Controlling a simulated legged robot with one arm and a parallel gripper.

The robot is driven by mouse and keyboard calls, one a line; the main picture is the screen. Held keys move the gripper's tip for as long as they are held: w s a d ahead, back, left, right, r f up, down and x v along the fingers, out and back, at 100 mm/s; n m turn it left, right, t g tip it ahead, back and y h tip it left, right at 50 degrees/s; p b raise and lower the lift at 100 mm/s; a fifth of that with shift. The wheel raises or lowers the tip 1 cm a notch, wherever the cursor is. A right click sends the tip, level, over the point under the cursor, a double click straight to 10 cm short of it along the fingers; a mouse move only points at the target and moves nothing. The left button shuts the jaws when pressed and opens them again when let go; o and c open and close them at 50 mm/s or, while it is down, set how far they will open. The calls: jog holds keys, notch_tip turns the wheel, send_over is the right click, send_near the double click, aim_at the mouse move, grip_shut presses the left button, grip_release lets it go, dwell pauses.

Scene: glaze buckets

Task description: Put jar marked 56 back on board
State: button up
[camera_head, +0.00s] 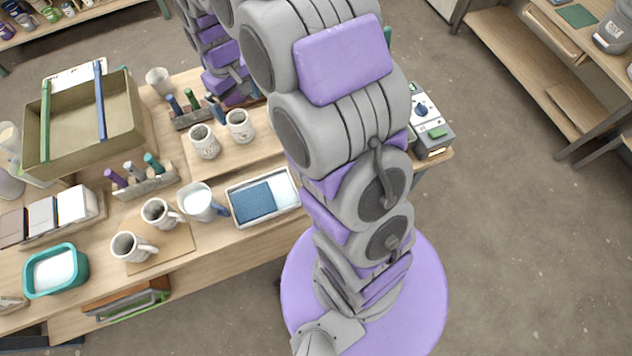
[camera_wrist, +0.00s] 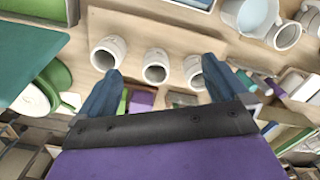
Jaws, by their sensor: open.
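My gripper (camera_wrist: 161,66) is open in the wrist view, its two blue fingers spread apart with nothing held between them. Beyond the fingertips stand three pale jars: a left jar (camera_wrist: 108,52), a middle jar (camera_wrist: 156,66) and a right jar (camera_wrist: 195,72). The middle jar appears between the fingers; contact cannot be told. The head view shows two marked pale jars, one nearer (camera_head: 205,141) and one farther right (camera_head: 240,126), at a light wooden board (camera_head: 232,152). My arm covers part of that area. No number is readable, so I cannot tell which jar is 56.
Two mugs (camera_head: 160,213) (camera_head: 131,247), a white pitcher (camera_head: 199,202) and a blue-and-white tray (camera_head: 264,196) stand in front of the board. Tool racks (camera_head: 146,182) (camera_head: 190,112) and a large box (camera_head: 83,120) are left. A device (camera_head: 432,128) sits at the right end.

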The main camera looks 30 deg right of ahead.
jog(key=s+r+m, duration=0.1)
jog(key=s+r, duration=0.2)
jog(key=s, duration=0.7)
jog(key=s+r+m+g, duration=0.1)
jog(key=s+r, duration=0.2)
jog(key=s, duration=0.8)
jog(key=s+r, duration=0.3)
jog(key=s, duration=0.8)
jog(key=shift+s+d+m, duration=0.15)
jog(key=shift+d+m, duration=0.15)
jog(key=shift+m, duration=0.1)
jog(key=shift+r, duration=0.1)
